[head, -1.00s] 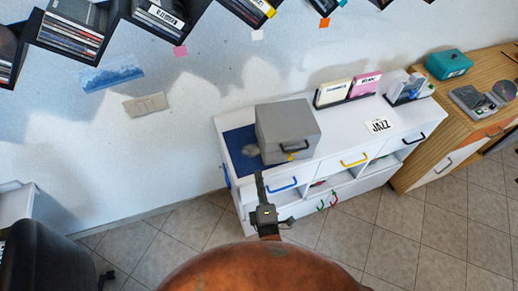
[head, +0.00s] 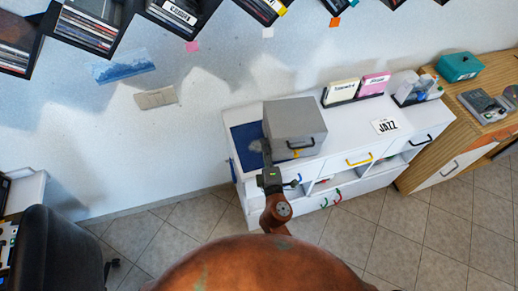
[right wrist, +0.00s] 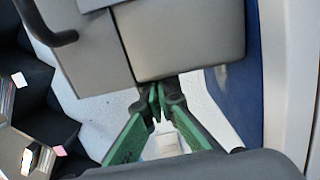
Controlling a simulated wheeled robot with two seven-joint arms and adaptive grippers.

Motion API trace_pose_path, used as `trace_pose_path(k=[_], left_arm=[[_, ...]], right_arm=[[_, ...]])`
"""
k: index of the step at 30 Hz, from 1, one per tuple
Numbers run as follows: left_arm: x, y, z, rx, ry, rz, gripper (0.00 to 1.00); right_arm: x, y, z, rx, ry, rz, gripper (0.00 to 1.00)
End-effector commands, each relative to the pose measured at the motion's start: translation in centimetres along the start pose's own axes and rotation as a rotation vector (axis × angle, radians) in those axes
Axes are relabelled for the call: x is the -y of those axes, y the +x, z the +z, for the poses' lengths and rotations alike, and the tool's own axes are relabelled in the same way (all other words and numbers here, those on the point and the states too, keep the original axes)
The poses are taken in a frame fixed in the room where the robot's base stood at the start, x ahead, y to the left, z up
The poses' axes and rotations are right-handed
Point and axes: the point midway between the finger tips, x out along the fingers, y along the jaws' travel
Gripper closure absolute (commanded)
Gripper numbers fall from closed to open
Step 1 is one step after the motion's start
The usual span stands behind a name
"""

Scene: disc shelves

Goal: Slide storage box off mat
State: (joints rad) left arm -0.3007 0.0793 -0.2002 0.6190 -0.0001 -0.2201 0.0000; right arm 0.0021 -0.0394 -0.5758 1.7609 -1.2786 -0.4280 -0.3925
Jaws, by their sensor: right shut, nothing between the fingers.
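The grey storage box (head: 295,121) with a black front handle stands upright on the white cabinet, over the right part of the blue mat (head: 240,138). The mat's bare part shows to the left of the box. My right gripper (head: 266,148) is shut and empty at the box's left front corner. In the right wrist view the closed green fingers (right wrist: 157,92) are right at the lower edge of the box (right wrist: 190,38); I cannot tell whether they touch it. The blue mat (right wrist: 236,105) shows on the right there. My left gripper is not in view.
The white cabinet top (head: 345,128) is clear to the right of the box, up to a JAZZ card (head: 386,126). Boxes in a black rack (head: 358,90) stand along the wall behind. A black chair (head: 60,250) is at lower left.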

Motion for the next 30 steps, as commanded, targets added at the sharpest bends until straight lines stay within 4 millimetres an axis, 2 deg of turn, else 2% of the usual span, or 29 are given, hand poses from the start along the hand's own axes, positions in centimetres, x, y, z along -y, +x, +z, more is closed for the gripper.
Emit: trace_pose_path(k=[14,17,24,27,30], left_arm=[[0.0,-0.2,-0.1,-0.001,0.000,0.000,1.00],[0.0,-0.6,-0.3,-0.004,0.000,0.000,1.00],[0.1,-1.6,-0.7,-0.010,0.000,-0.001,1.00],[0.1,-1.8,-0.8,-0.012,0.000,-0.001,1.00],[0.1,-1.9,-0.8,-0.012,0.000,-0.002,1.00]], right_arm=[[0.0,0.2,0.9,0.002,-0.001,0.000,1.00],[-0.1,0.6,2.8,0.003,-0.003,0.000,1.00],[-0.2,2.2,9.2,0.004,-0.003,0.001,1.00],[-0.1,2.7,11.0,0.003,-0.003,0.000,1.00],[0.0,2.9,11.9,0.001,0.000,0.000,1.00]])
